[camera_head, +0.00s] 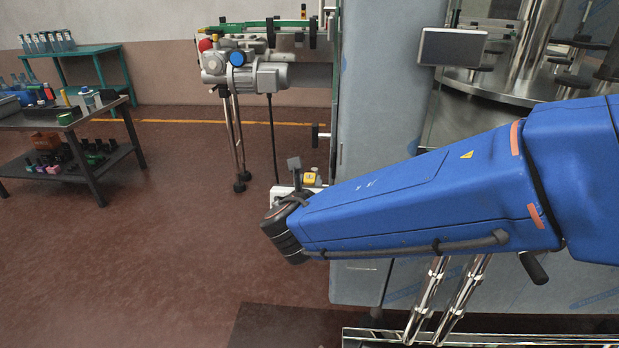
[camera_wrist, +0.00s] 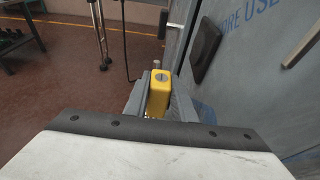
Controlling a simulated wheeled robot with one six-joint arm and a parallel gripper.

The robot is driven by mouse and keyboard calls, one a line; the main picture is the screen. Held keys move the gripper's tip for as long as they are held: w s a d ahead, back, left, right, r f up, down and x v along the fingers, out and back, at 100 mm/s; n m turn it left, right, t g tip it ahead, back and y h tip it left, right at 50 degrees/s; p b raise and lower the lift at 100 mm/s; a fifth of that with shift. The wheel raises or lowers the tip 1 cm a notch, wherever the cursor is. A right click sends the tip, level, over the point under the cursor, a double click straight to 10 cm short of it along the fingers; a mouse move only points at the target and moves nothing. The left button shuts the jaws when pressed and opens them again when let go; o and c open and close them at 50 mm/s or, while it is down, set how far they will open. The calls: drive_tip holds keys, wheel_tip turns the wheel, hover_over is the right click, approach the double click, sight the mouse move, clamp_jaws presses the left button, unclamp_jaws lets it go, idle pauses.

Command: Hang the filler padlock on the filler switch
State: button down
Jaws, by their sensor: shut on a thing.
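The yellow padlock (camera_wrist: 159,94) is between the two grey fingers of my gripper (camera_wrist: 161,84) in the wrist view. My gripper is shut on it. A small metal part stands up at its far end. In the head view, the padlock (camera_head: 312,179) shows as a small yellow block at my gripper (camera_head: 302,176), left of the grey filler cabinet (camera_head: 385,110). A dark plate or handle (camera_wrist: 206,48) is on the cabinet face in the wrist view, right of the padlock and apart from it. I cannot tell whether it is the filler switch.
A motor unit on thin legs (camera_head: 262,76) stands behind my gripper. A black knob (camera_head: 318,135) juts from the cabinet's left edge. A grey screen (camera_head: 452,47) is at upper right. A dark bench (camera_head: 75,125) with bottles is at far left. The red floor between is clear.

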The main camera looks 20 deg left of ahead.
drive_tip(key=shift+f, duration=1.85)
drive_tip(key=shift+f, duration=0.4)
drive_tip(key=c, duration=1.4)
unclamp_jaws()
